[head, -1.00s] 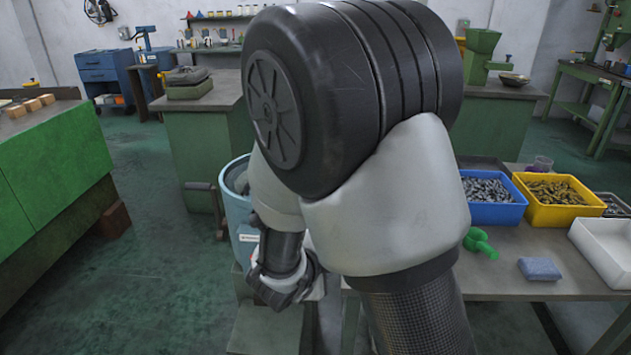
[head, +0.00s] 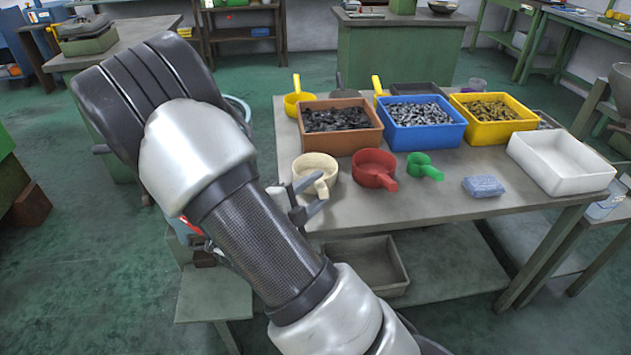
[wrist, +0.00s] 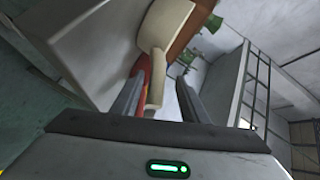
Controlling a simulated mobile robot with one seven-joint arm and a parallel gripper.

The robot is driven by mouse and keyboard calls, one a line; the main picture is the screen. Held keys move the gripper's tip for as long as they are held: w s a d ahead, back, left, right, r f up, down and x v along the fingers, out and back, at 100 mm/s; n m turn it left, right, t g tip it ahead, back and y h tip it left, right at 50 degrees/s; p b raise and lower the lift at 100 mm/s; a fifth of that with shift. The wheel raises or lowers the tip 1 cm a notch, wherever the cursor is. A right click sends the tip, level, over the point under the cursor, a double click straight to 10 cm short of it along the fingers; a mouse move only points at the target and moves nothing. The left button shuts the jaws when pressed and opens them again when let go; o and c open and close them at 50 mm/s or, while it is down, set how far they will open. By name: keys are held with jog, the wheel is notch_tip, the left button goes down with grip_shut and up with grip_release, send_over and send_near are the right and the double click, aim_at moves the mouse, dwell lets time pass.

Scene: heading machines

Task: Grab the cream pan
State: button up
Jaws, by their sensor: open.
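The cream pan (head: 315,167) sits upright on the near left part of the grey table, with its handle pointing toward the front edge. My gripper (head: 305,200) is at that edge, beside the handle, with its jaws open. In the wrist view, the cream pan (wrist: 166,24) is ahead, and its handle (wrist: 156,78) reaches down between the two open fingers of my gripper (wrist: 155,95). I see a gap between the handle and the fingers; contact cannot be made out.
A red pan (head: 373,167) stands just right of the cream pan, then a green scoop (head: 423,166) and a blue block (head: 484,187). A brown bin (head: 340,140), blue bin (head: 424,136) and yellow bin (head: 492,131) stand behind. A white tray (head: 560,165) is at right.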

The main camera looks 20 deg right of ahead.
aim_at(330, 181)
jog(key=x, duration=0.3)
jog(key=b+x, duration=0.1)
jog(key=x, duration=0.2)
jog(key=shift+d+f, duration=0.15)
jog(key=shift+f, duration=0.15)
grip_shut()
